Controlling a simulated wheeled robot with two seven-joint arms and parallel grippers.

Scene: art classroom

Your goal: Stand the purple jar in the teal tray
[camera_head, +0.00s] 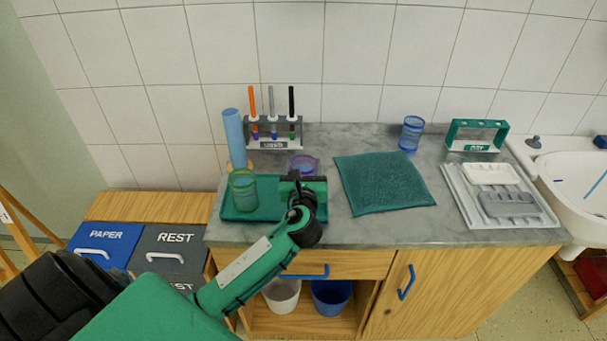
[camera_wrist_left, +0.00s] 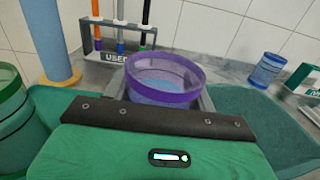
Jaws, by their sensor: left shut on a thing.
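The purple jar (camera_head: 304,165) is see-through with a purple rim and stands upright. It also shows in the left wrist view (camera_wrist_left: 165,72), just beyond the gripper body. My left gripper (camera_head: 303,178) is shut on the purple jar; its fingers and the jar's lower part are mostly hidden. The teal tray (camera_head: 265,213) lies at the left front of the counter, partly under my gripper. The jar appears over or just behind the tray's back right edge; I cannot tell whether its base touches anything. My right gripper is in neither view.
A green jar (camera_head: 243,190) stands in the tray's left part. A blue cylinder (camera_head: 234,138) and a pen rack (camera_head: 273,133) stand behind. A teal cloth (camera_head: 383,183) lies to the right, with a blue jar (camera_head: 411,133) behind it.

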